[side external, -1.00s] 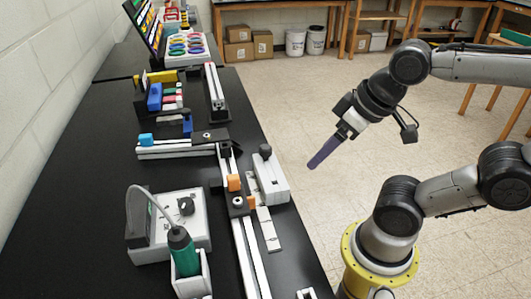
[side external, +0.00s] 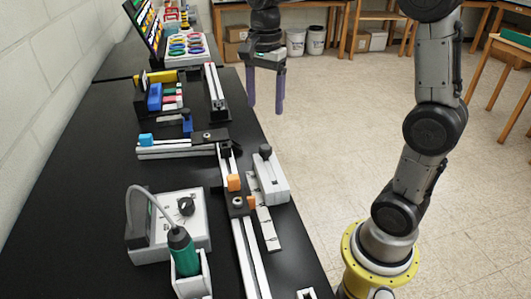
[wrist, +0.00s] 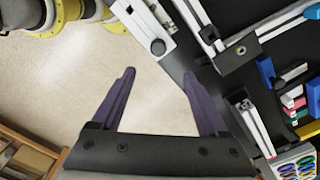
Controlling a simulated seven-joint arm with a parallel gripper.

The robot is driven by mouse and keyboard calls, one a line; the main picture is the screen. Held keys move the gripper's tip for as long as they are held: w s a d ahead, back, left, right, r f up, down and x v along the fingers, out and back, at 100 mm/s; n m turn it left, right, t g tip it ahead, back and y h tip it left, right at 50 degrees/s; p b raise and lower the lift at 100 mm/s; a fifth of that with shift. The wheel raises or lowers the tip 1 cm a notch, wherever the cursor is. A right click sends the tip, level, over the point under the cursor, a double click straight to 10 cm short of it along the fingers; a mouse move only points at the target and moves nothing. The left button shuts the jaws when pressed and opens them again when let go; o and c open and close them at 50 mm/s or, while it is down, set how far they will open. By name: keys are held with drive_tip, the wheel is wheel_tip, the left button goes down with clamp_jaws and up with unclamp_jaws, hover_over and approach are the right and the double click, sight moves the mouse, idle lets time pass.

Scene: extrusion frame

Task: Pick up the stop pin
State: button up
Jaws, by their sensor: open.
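I cannot tell for certain which part is the stop pin. The likeliest is the black-knobbed pin (side external: 265,152), upright in a white block (side external: 272,176) beside the extrusion frame (side external: 229,165). The knob also shows in the wrist view (wrist: 158,47), just beyond and between my fingertips. My gripper (side external: 265,109) points down with two purple fingers, open and empty, above and behind the block near the table's right edge. It also shows in the wrist view (wrist: 159,75), with bare floor between the fingers.
Orange parts (side external: 234,182) sit on the extrusion frame. A green-handled tool (side external: 181,250) stands in a white holder by a grey control box (side external: 190,208). A blue block (side external: 154,97) and a white rail (side external: 215,90) lie farther back. The table's left front is clear.

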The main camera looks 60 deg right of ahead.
sight(266, 147)
wheel_tip(266, 147, down, 8)
drive_tip(key=shift+f, duration=0.2)
drive_tip(key=shift+s+a+f, duration=0.1)
drive_tip(key=shift+f, duration=1.25)
drive_tip(key=shift+s+a+f, duration=0.1)
drive_tip(key=shift+f, duration=1.25)
clamp_jaws()
